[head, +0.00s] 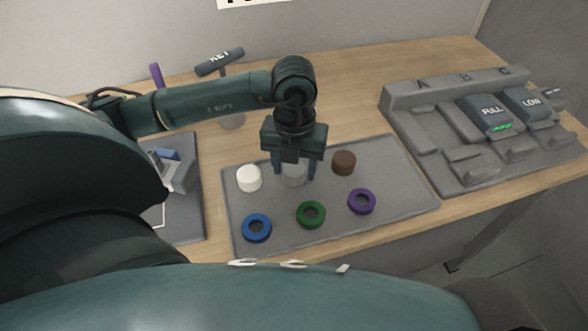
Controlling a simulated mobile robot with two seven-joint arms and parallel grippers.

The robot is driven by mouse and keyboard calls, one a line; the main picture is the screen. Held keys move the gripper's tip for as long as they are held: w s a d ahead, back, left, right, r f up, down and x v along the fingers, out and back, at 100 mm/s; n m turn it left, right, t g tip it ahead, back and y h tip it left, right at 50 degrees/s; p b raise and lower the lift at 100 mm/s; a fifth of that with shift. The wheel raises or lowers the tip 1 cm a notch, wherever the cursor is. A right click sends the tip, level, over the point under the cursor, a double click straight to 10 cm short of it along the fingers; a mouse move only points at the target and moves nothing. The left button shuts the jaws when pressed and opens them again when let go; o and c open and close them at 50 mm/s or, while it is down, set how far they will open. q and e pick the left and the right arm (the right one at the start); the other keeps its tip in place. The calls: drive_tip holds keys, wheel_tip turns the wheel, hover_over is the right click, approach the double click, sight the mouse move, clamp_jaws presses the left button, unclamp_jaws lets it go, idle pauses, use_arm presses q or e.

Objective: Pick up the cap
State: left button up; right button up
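A pale grey cap (294,176) stands on the grey mat (395,190), in the middle of a back row. A white cap (249,179) is to its left and a brown cap (343,162) to its right. My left gripper (294,170) points down over the grey cap, with one blue finger on each side of it. The fingers look spread a little wider than the cap. The gripper body hides part of the cap's top. My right gripper is not in view.
A grey dock (450,125) with modules marked FULL and LOW stands right.

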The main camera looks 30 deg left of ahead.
sight(295, 167)
use_arm(q)
drive_tip(key=c, duration=0.6)
drive_tip(key=shift+r, duration=0.1)
drive_tip(key=shift+c, duration=0.2)
wheel_tip(295, 167, up, 12)
drive_tip(key=p, duration=0.1)
drive_tip(key=shift+f, duration=0.2)
